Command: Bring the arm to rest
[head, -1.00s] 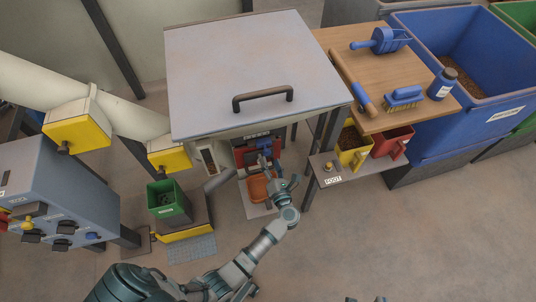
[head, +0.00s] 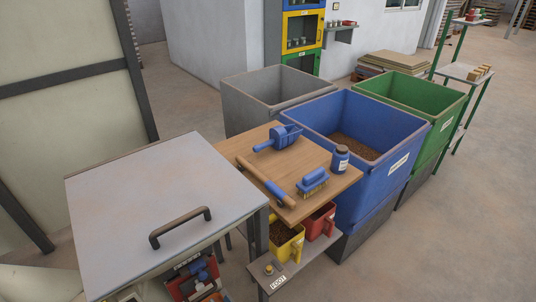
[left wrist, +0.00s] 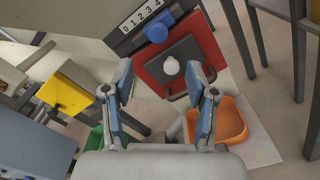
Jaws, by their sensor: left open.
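My left gripper (left wrist: 167,82) shows in the left wrist view, its two fingers spread apart with nothing between them. Beyond the fingertips is a red panel (left wrist: 152,70) with a white knob (left wrist: 171,66). A blue knob (left wrist: 158,29) and a scale numbered from 0 (left wrist: 142,14) are above it. An orange tray (left wrist: 230,122) lies right of the right finger. The red panel also shows at the bottom edge of the head view (head: 180,288), partly cut off. My left arm is not clearly seen there. My right gripper is in neither view.
A grey lid (head: 150,190) with a dark handle stands near left in the head view. A wooden board (head: 262,165) holds a scoop, brush and jar. Blue (head: 365,190), green (head: 440,120) and grey bins (head: 240,110) stand behind. Open floor lies at right.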

